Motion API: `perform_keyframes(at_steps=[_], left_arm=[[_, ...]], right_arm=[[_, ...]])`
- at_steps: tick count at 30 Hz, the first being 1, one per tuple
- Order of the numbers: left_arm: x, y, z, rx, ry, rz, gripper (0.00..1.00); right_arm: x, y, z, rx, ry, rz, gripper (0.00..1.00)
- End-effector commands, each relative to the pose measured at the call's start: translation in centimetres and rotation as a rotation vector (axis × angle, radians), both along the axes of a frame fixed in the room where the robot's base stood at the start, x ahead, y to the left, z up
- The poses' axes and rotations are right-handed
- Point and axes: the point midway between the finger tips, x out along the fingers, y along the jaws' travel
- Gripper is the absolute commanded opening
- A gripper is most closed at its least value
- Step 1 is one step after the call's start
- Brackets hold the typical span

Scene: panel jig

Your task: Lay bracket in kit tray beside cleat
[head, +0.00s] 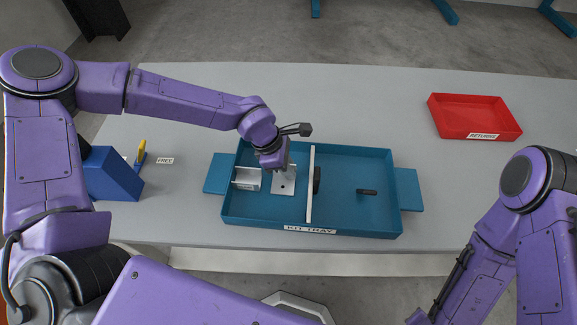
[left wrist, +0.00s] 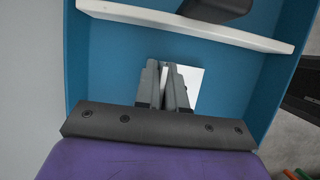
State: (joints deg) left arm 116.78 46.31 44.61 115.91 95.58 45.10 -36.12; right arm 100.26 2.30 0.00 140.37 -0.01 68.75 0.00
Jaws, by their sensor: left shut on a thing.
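The blue kit tray (head: 270,221) lies on the grey table, split by a pale divider (head: 310,195). My left gripper (head: 275,168) is low in its left compartment, shut on a pale metal bracket (head: 284,184) with a hole in its plate. The bracket also shows beyond the fingers in the left wrist view (left wrist: 193,82); the gripper hides part of it. I cannot tell whether it touches the tray floor. A dark bar (head: 366,192) lies in the right compartment, and another dark piece (head: 317,180) is beside the divider; I cannot tell which is the cleat.
A pale channel-like piece (head: 246,179) is left of the bracket in the same compartment. A red returns tray (head: 475,117) stands at the back right. The table behind the kit tray is clear.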

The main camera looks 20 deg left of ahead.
Motion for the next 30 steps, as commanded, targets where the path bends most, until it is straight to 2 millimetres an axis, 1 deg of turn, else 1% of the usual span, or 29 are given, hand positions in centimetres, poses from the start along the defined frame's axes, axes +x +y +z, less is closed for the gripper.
perform_keyframes(at_steps=[9, 10, 11, 12, 20, 23, 26, 30], left_arm=[[0.0, 0.0, -0.3, -0.001, 0.0, 0.001, 0.0], [0.0, 0.0, -0.4, 0.0, 0.0, 0.001, 0.13], [0.0, 0.0, -0.3, -0.001, 0.0, 0.001, 0.22], [0.0, 0.0, -0.3, 0.0, 0.0, 0.001, 0.35], [0.0, 0.0, -0.2, 0.0, 0.0, 0.001, 0.35], [0.0, 0.1, 0.4, -0.001, -0.002, 0.002, 0.35], [0.0, 0.8, 2.0, -0.002, -0.003, 0.004, 0.35], [-0.3, 2.2, 5.5, -0.004, -0.005, 0.005, 0.35]], right_arm=[[0.0, 0.0, -0.1, 0.0, 0.0, 0.0, 0.43], [0.0, 0.0, -0.1, 0.0, 0.0, 0.0, 0.43], [0.0, 0.0, -0.1, 0.0, 0.0, 0.0, 0.43], [0.0, 0.0, -0.1, 0.0, 0.0, 0.0, 0.43], [0.0, 0.0, -0.1, 0.0, 0.0, 0.0, 0.43], [0.0, 0.0, 0.0, 0.0, 0.0, 0.0, 0.43], [0.0, 0.0, 0.0, 0.0, 0.0, 0.0, 0.43], [0.0, 0.0, -0.1, 0.0, 0.0, 0.0, 0.43]])
